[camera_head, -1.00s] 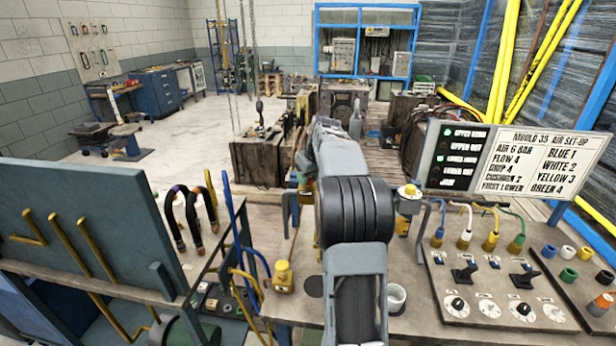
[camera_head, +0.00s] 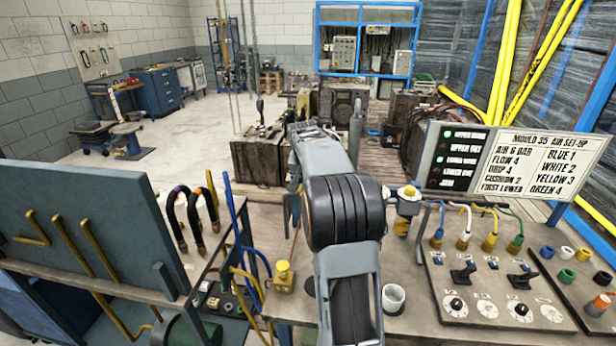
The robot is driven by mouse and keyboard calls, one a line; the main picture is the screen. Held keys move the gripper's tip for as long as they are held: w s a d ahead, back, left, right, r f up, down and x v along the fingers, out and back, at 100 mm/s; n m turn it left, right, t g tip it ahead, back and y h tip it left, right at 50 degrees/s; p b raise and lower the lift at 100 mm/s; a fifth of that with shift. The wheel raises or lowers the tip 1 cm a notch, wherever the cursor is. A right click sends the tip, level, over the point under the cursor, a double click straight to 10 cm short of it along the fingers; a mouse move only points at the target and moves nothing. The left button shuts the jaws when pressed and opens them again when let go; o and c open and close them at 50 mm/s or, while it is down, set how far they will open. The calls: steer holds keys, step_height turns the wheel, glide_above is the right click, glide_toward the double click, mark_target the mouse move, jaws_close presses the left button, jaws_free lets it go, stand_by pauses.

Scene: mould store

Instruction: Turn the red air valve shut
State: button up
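I cannot make out a red air valve in this view; my arm covers the middle of the bench and may hide it. My gripper is not visible; the arm's black elbow and grey links stand in front of that area. To the right of the arm, a blue-grey air fitting with a yellow and white top (camera_head: 408,193) stands at the bench's back edge. A control panel (camera_head: 495,290) on the right carries black levers and several white dials. Blue, white, yellow and green hoses (camera_head: 489,230) end in fittings along its back.
A sign board (camera_head: 510,160) stands behind the panel. A yellow block-like knob (camera_head: 284,276) stands left of the arm. A large blue-grey plate (camera_head: 85,225) with yellow pipes fills the left.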

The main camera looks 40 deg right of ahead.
steer(key=m+g+h, duration=0.1)
steer(key=m, duration=0.3)
steer(key=shift+w+r+m+p, duration=0.1)
steer(key=shift+m+p, duration=0.2)
steer(key=shift+m+g+p, duration=0.45)
steer(key=shift+m+g, duration=0.55)
steer(key=shift+m, duration=1.2)
steer(key=o, duration=0.9)
steer(key=v, duration=1.3)
steer(key=shift+a+r, duration=0.25)
steer(key=shift+a, duration=0.1)
steer(key=shift+w, duration=0.1)
